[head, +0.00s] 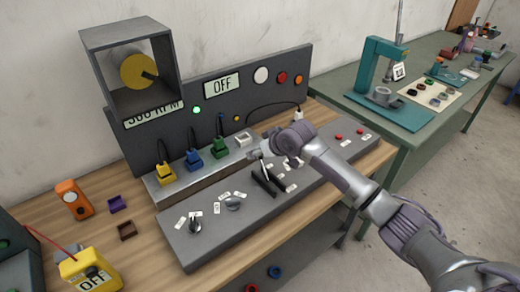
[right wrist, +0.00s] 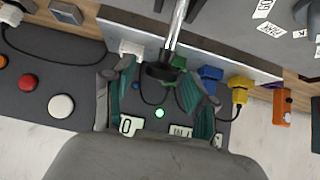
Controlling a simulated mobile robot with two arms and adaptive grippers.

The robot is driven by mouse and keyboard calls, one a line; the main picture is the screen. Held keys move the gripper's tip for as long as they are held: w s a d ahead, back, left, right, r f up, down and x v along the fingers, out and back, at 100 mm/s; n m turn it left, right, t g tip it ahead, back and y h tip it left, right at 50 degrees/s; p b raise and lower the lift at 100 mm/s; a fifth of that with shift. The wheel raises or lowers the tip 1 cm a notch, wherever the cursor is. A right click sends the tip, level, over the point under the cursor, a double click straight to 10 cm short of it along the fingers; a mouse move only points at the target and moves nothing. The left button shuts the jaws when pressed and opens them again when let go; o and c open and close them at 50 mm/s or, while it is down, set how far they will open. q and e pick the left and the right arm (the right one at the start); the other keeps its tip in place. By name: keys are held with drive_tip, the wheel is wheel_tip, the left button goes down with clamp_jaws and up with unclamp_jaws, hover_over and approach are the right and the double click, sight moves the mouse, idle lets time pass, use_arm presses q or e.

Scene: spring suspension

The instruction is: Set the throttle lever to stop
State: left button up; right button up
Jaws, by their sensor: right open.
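The throttle lever (head: 265,170) stands up from a dark slot in the sloping grey control desk (head: 180,241), partly covered by my right gripper. In the right wrist view its bright metal shaft (right wrist: 178,28) ends in a black knob (right wrist: 164,72) between my gripper's fingers. My right gripper (head: 257,154) is open around the knob, with teal pads on both sides; I cannot tell whether either pad touches it. White labels (head: 290,187) lie beside the slot; their words are too small to read in the head view. My left gripper is out of view.
Yellow (head: 166,175), blue (head: 194,159) and green (head: 220,147) plugs stand behind the desk. A second small lever (head: 195,225) stands at the desk's left end.

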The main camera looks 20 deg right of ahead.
clamp_jaws()
